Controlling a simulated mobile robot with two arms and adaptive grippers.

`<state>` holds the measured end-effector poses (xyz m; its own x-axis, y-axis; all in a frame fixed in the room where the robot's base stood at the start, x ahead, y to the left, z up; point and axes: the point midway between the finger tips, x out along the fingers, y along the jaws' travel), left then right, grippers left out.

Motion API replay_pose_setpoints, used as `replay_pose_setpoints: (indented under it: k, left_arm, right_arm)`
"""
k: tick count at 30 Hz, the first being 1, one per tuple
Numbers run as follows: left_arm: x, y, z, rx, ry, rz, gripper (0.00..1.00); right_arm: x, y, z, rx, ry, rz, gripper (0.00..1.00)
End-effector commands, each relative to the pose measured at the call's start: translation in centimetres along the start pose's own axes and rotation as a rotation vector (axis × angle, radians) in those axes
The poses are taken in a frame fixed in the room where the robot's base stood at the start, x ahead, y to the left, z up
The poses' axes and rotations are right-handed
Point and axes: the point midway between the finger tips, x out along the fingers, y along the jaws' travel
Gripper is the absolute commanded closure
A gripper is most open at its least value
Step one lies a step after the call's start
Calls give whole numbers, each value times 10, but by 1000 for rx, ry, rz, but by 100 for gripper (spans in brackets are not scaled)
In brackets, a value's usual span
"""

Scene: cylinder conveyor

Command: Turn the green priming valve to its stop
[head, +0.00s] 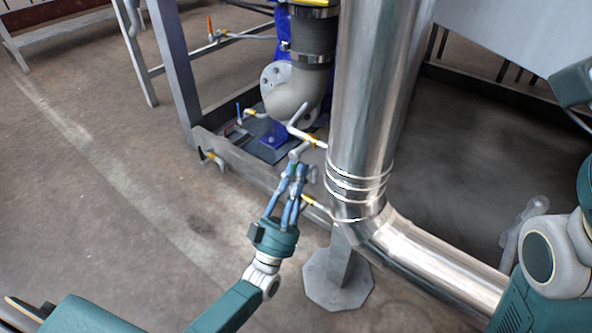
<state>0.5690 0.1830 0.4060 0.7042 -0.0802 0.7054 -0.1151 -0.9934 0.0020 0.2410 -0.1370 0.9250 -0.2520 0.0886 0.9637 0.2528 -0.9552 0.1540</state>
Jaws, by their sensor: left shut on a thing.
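My left gripper (298,166) reaches up from the lower left to the low pipework beside the shiny pipe. Its blue-grey fingers are shut on the green priming valve (294,168). Only a small green patch of the valve shows between the fingers, so its handle angle cannot be told. A pale pipe fitting (299,151) stands right at the fingertips. My right arm shows at the right edge, but its gripper is not in view.
A large shiny metal pipe (364,100) stands just right of the gripper and bends to the lower right. Other small valves have an orange handle (210,27), a blue handle (239,112) and yellow parts (314,141). Open floor (120,190) lies left.

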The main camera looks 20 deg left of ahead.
Motion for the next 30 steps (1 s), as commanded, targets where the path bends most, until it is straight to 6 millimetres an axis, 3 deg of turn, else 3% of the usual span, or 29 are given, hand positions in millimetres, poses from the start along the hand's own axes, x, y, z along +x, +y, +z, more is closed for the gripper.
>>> replay_pose_setpoints:
  k: [13,14,16,25,30]
  left_arm:
    - [0,-2,-1,-17,0,-15,100]
    - [0,-2,-1,-17,0,-15,77]
    - [0,-1,-1,-16,0,-14,63]
    - [1,0,-1,-12,0,-9,63]
    - [9,0,-10,-12,2,-9,63]
  right_arm:
    - [0,0,0,0,-1,0,66]
    - [0,0,0,1,-1,1,66]
    - [0,0,0,1,-1,1,66]
    - [-1,0,1,-1,-4,-1,66]
    - [0,0,1,-1,-4,-1,66]
